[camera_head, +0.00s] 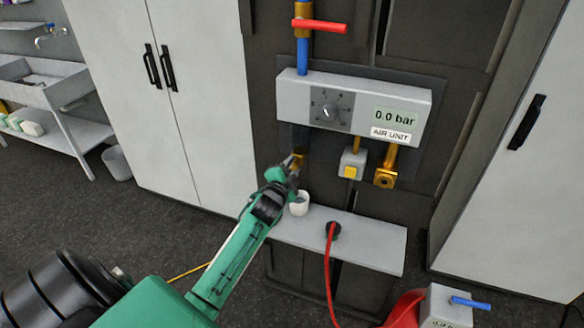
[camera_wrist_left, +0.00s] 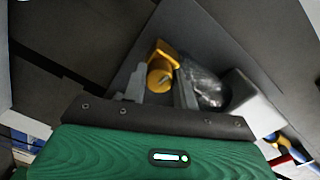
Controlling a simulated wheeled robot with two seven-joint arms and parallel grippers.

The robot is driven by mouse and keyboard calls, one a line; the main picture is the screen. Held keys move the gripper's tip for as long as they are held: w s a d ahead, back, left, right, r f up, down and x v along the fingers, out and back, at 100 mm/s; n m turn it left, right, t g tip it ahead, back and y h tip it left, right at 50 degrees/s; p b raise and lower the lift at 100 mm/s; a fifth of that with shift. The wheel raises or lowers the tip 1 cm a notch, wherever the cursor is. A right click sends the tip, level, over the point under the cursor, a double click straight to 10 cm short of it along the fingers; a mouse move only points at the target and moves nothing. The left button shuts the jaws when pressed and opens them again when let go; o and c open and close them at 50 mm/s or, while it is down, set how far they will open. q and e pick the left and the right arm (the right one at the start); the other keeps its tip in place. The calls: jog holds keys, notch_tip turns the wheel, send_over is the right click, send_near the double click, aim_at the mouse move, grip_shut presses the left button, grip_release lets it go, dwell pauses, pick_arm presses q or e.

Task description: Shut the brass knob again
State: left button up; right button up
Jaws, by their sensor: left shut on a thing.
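The brass knob (camera_head: 298,158) is under the left end of the grey air unit (camera_head: 300,92), mostly hidden by my left gripper (camera_head: 292,168) in the head view. In the left wrist view the brass knob (camera_wrist_left: 160,75) sits between the two fingers of my left gripper (camera_wrist_left: 158,88), which is shut on it. The air unit's display (camera_head: 394,117) reads 0.0 bar. My right gripper is not in view.
A white cup (camera_head: 299,204) stands on the grey shelf (camera_head: 375,245), just below my gripper. A red hose (camera_head: 330,265) hangs from a black fitting there. A red-handled valve (camera_head: 319,26) is above the unit. Brass fittings (camera_head: 386,175) hang at right.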

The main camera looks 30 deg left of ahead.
pick_arm(q)
jog(key=n, duration=0.5)
jog(key=n+p, duration=0.1)
jog(key=n, duration=0.4)
jog(key=shift+f, duration=0.15)
jog(key=shift+n, duration=0.5)
jog(key=o, duration=1)
jog(key=shift+c, duration=0.2)
jog(key=b+v, duration=0.4)
jog(key=v, duration=0.9)
jog(key=shift+s, duration=0.4)
jog(key=shift+f, duration=0.25)
